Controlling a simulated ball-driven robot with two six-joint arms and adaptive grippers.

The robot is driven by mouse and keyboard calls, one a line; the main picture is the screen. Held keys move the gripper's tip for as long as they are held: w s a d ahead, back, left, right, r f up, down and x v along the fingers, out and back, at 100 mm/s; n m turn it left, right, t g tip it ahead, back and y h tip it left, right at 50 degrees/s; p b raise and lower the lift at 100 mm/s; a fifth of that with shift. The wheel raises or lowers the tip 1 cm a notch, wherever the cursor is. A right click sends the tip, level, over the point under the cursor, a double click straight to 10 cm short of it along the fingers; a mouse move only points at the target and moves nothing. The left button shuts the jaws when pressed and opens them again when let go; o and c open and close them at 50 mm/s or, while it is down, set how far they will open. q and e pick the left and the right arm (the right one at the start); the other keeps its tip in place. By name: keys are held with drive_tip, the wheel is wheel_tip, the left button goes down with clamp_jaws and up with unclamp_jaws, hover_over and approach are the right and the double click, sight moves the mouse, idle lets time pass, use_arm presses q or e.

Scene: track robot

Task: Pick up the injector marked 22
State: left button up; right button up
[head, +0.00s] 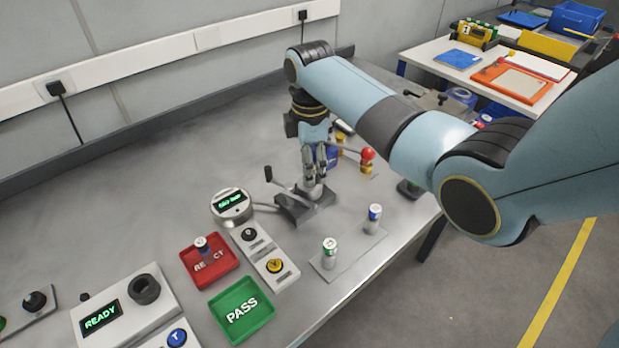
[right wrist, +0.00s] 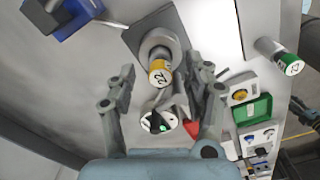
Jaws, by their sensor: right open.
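In the right wrist view an injector with a yellow band (right wrist: 160,72) stands in a round metal holder; its end mark looks like 22. My right gripper (right wrist: 161,68) is open, with one finger on each side of it in that view; I cannot tell whether they touch it. In the head view my right gripper (head: 318,168) points down over the grey fixture (head: 292,208), and its fingers mostly hide the injector there.
A green-topped injector (head: 330,252) and a blue-topped one (head: 375,217) stand on a plate to the right. Another stands in the red tray (head: 222,270), beside the green PASS tray (head: 240,308). A red-knobbed lever (head: 367,154) is close to my gripper.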

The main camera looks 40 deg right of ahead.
drive_tip(key=shift+f, duration=1.25)
clamp_jaws()
